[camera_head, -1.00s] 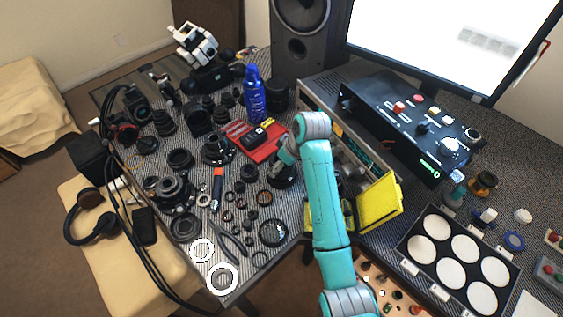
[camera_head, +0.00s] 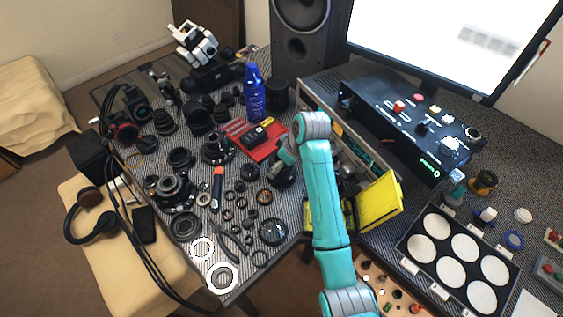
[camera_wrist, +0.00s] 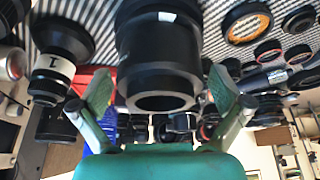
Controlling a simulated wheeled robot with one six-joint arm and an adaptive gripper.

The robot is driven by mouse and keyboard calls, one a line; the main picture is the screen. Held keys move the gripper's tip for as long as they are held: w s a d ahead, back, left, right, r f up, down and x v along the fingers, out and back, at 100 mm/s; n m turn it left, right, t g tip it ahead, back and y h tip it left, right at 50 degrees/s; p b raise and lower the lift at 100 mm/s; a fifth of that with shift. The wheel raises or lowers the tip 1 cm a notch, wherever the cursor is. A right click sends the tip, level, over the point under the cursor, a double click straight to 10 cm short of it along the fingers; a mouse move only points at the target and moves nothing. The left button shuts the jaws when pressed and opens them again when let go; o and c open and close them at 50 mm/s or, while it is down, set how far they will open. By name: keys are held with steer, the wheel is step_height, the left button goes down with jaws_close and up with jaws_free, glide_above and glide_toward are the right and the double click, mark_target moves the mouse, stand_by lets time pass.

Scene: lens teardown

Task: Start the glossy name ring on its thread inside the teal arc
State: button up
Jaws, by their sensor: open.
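My gripper (camera_wrist: 162,100) is open in the wrist view, with its two teal fingers apart on either side of a black lens barrel (camera_wrist: 160,48). The fingers do not visibly touch the barrel. In the head view my gripper (camera_head: 283,160) is just above a dark lens body (camera_head: 283,178), which it partly hides. I cannot tell which ring is the glossy name ring. I cannot make out a teal arc; both thread and arc may be hidden.
Several loose rings and lens parts lie left of my gripper, with an orange-handled tool (camera_head: 217,185). A red tray (camera_head: 262,146) and a blue bottle (camera_head: 254,92) stand behind. A yellow box (camera_head: 379,203) is close on the right. Two white rings (camera_head: 202,249) (camera_head: 221,276) lie near the front edge.

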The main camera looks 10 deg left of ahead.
steer(key=v, duration=1.2)
